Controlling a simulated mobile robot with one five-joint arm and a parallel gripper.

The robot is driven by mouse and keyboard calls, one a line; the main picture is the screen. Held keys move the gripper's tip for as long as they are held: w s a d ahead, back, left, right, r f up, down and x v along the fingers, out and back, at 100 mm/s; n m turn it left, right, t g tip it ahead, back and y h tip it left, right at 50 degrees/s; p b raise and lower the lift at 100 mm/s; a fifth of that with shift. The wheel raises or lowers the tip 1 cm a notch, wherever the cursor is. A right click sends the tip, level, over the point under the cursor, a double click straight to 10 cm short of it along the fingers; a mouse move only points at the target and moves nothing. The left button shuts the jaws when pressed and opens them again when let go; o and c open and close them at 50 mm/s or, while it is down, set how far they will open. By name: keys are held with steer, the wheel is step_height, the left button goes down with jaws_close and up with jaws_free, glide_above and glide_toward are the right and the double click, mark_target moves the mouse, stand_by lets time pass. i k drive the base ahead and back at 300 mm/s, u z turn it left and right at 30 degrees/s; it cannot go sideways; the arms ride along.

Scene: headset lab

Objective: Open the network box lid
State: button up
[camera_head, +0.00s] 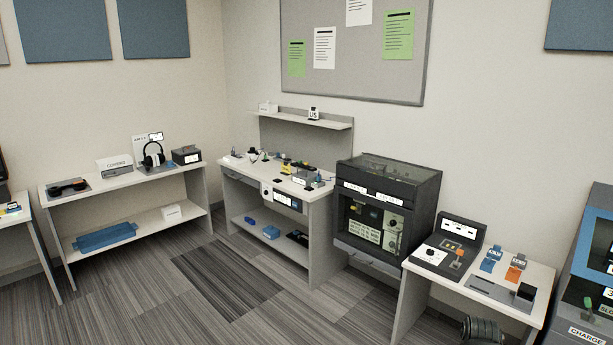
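No label that I can read says network box. A small dark box (186,156) with a white front label sits at the right end of the left table, and its top looks shut. A larger black cabinet (388,208) with a clear top and front stands right of the middle workbench, with panels and modules visible inside. I cannot tell which of them is the network box.
The left table (95,190) also holds headphones (153,155) and a white box (115,163). The middle workbench (318,188) is cluttered. A right table (425,283) carries a control console (450,245). The carpet (200,300) in front is clear.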

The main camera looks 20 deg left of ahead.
mark_target(306, 171)
steer(key=u, duration=0.4)
steer(key=i, duration=1.75)
steer(key=u, duration=1.3)
steer(key=i, duration=3.9)
steer(key=z, duration=0.15)
